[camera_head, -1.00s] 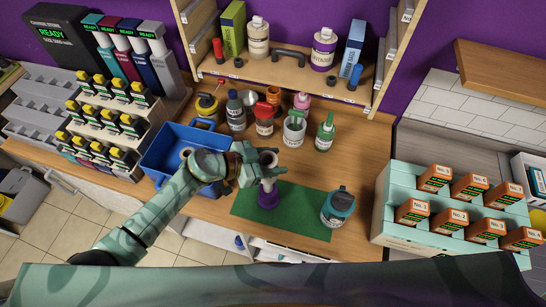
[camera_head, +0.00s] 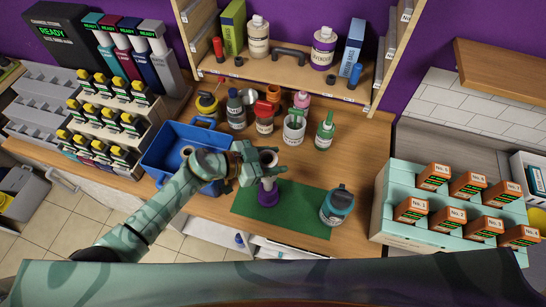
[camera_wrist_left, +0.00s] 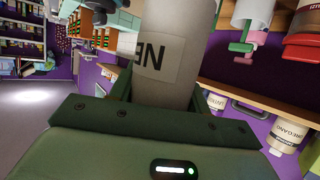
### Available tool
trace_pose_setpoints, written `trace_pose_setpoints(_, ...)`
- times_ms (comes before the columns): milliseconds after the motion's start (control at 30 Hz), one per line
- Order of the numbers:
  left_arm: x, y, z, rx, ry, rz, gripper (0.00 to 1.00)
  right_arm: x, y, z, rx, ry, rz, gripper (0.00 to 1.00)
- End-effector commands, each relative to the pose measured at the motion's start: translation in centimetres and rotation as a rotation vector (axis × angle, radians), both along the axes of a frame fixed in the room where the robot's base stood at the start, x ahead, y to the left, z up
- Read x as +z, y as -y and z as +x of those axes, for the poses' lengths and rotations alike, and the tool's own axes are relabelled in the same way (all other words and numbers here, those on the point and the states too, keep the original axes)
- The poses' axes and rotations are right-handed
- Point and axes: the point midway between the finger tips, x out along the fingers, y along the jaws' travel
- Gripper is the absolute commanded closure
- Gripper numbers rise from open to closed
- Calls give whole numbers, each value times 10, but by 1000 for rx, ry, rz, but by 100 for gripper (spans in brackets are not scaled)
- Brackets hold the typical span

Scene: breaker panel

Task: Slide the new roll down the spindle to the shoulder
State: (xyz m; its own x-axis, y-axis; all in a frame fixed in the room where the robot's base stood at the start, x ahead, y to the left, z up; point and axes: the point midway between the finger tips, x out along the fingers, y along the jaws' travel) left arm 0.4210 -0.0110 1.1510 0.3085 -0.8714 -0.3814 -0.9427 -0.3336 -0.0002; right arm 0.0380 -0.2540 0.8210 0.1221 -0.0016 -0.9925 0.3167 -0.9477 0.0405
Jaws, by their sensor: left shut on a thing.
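The new roll (camera_head: 268,157) is a pale grey-brown tube with a hole in its top. In the left wrist view the roll (camera_wrist_left: 158,55) carries a label reading "NE", the rest cut off by the curve. My left gripper (camera_head: 262,171) is shut on the roll from the left side, with a finger on each side of it. The spindle (camera_head: 268,198) has a purple base and stands on the green mat below the roll. The roll is above the base, in line with it; the gripper hides part of the join, and the shoulder cannot be made out. My right gripper is not in view.
A blue bin (camera_head: 160,150) is left, under my forearm. Several bottles and cups, including a green bottle (camera_head: 325,132), stand behind. The wood right of the gripper is clear.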

Motion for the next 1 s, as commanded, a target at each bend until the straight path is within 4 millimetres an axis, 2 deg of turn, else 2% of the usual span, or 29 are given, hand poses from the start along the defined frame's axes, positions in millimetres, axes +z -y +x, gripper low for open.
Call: trace_pose_setpoints(1000, 0, 0, 0, 0, 0, 0, 76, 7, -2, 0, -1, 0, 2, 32)
